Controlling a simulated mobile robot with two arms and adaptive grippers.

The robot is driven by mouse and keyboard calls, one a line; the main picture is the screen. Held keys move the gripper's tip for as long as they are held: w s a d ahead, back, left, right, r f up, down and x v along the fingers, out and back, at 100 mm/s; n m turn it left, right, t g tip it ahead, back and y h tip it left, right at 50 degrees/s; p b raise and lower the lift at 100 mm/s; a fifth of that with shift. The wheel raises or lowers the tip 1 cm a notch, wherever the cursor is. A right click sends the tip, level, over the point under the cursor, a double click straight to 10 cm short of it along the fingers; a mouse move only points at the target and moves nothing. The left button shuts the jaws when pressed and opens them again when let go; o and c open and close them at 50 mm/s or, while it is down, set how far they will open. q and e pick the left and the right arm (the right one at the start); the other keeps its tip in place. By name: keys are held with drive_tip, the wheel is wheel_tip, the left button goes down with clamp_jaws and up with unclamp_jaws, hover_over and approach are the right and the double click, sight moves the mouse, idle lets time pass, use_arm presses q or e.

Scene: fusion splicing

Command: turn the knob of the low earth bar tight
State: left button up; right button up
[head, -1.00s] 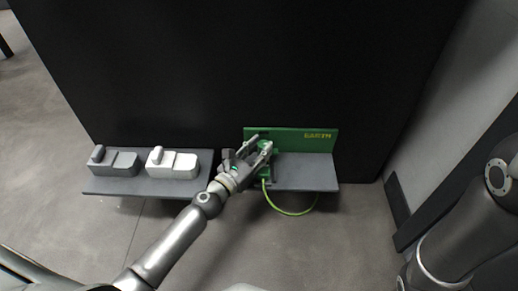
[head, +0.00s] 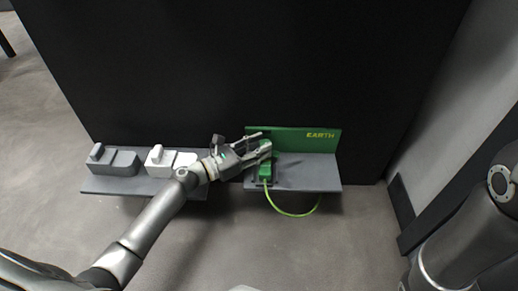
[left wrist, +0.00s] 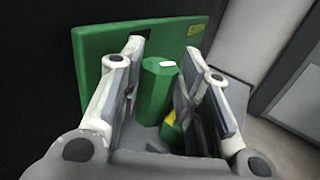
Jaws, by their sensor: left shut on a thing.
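The low earth bar is a green back plate (head: 310,146) marked EARTH above a grey shelf, and its plate also fills the back of the left wrist view (left wrist: 98,45). Its knob is a green faceted post with a small white mark on top (left wrist: 157,88), standing between my finger pads in the left wrist view. My left gripper (head: 266,149) reaches in from the left and is shut on the knob, hiding most of it in the head view. A green block (head: 265,173) with a yellow-green cable (head: 284,211) sits just below. My right gripper is out of view.
A grey shelf on the left carries a grey unit (head: 116,162) and a white unit (head: 159,156), partly behind my left wrist. The right half of the earth shelf (head: 310,173) is bare. A black panel (head: 250,60) stands behind.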

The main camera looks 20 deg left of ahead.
use_arm(q)
drive_tip(key=o, duration=1)
drive_tip(key=shift+v, duration=4)
